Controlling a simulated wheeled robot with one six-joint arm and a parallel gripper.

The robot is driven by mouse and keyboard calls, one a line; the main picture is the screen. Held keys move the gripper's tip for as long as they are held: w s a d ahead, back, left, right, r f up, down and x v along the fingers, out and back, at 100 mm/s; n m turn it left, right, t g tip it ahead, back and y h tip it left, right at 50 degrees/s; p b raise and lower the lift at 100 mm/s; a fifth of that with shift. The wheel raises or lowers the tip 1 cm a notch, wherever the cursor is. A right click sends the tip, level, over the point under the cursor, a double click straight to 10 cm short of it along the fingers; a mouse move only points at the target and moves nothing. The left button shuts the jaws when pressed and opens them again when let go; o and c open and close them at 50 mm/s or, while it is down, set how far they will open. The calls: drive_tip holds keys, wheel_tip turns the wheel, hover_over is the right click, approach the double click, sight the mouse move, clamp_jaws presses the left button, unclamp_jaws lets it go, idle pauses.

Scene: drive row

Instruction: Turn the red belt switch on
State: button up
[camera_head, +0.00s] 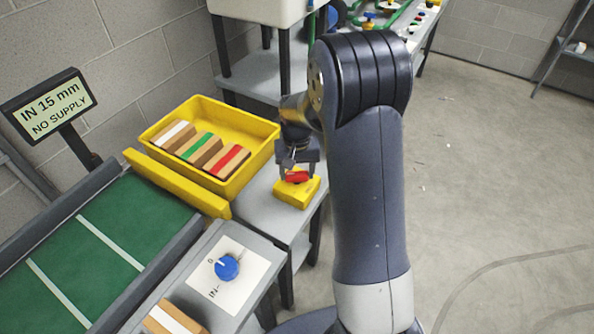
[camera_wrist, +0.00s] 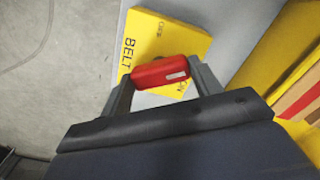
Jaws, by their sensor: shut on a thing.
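The red belt switch (camera_head: 297,176) is a red handle on a yellow box (camera_head: 290,196) at the end of the grey table. In the wrist view the red switch (camera_wrist: 160,72) lies between the fingers of my gripper (camera_wrist: 162,80), and the yellow box (camera_wrist: 150,38) bears the word BELT. My gripper (camera_head: 298,173) points down over the box and is shut on the red switch. The box's other small lettering is partly hidden by the switch and fingers, so I cannot read the switch position.
A yellow tray (camera_head: 258,161) with striped boxes stands left of the switch. A blue knob (camera_head: 227,267) sits on a white panel beside the green conveyor (camera_head: 100,245). A sign (camera_head: 48,106) reads "IN 15 mm NO SUPPLY".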

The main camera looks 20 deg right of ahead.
sight(297, 173)
drive_tip(key=m, duration=0.6)
drive_tip(key=shift+m, duration=0.4)
idle(0.4)
drive_tip(key=o, duration=1)
wheel_tip(297, 173, up, 11)
drive_tip(key=shift+f, duration=0.1)
